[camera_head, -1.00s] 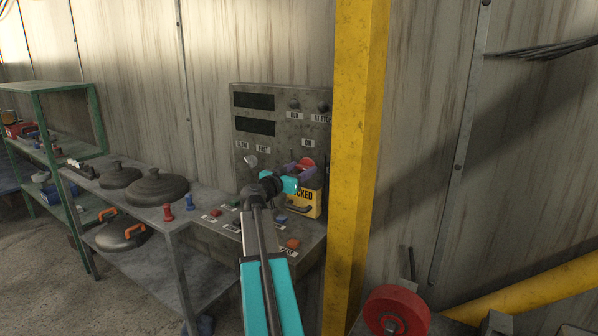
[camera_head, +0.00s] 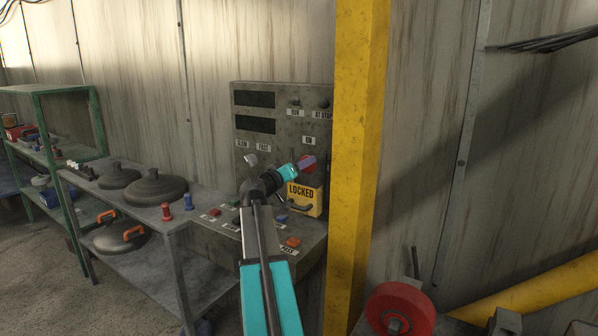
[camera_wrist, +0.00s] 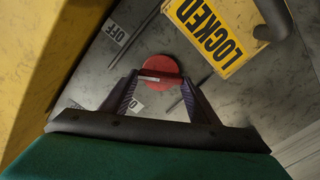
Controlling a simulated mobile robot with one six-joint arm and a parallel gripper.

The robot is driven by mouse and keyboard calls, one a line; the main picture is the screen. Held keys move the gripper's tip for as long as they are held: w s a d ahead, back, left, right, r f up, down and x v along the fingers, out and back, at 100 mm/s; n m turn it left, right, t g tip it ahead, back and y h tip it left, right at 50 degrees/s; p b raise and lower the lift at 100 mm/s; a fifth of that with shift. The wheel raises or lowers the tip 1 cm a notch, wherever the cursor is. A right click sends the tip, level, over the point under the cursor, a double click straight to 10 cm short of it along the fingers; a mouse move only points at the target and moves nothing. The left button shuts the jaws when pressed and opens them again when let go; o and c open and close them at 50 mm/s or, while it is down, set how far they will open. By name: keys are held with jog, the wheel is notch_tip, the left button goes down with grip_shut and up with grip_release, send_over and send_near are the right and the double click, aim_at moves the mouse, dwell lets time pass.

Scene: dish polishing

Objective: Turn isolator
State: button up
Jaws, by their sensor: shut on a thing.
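The isolator is a round red knob (camera_head: 311,158) with a raised grip bar, on the grey upright control panel (camera_head: 262,100). In the wrist view the red knob (camera_wrist: 160,65) is at the middle, with the bar crossing it roughly level and a pale mark on the bar. My gripper (camera_head: 303,163) reaches it from the front left. In the wrist view the two dark fingers of my gripper (camera_wrist: 160,78) stand at either side of the bar, shut on it. The fingers partly hide the knob in the head view. An ON label (camera_head: 309,140) is above the knob.
A yellow LOCKED tag (camera_head: 301,199) with a padlock hangs just below the knob. A yellow post (camera_head: 355,150) stands close on the right. Buttons and switches cover the sloped desk below. Grey lids (camera_head: 155,188) lie on the bench at left.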

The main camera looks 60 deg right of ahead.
jog(key=n, duration=0.5)
jog(key=shift+d, duration=0.1)
jog(key=n+p, duration=0.2)
jog(key=n, duration=0.3)
jog(key=shift+f+n, duration=0.1)
jog(key=shift+n, duration=0.3)
jog(key=o, duration=1)
jog(key=shift+d+f, duration=0.1)
jog(key=shift+o, duration=0.2)
jog(key=shift+a, duration=0.2)
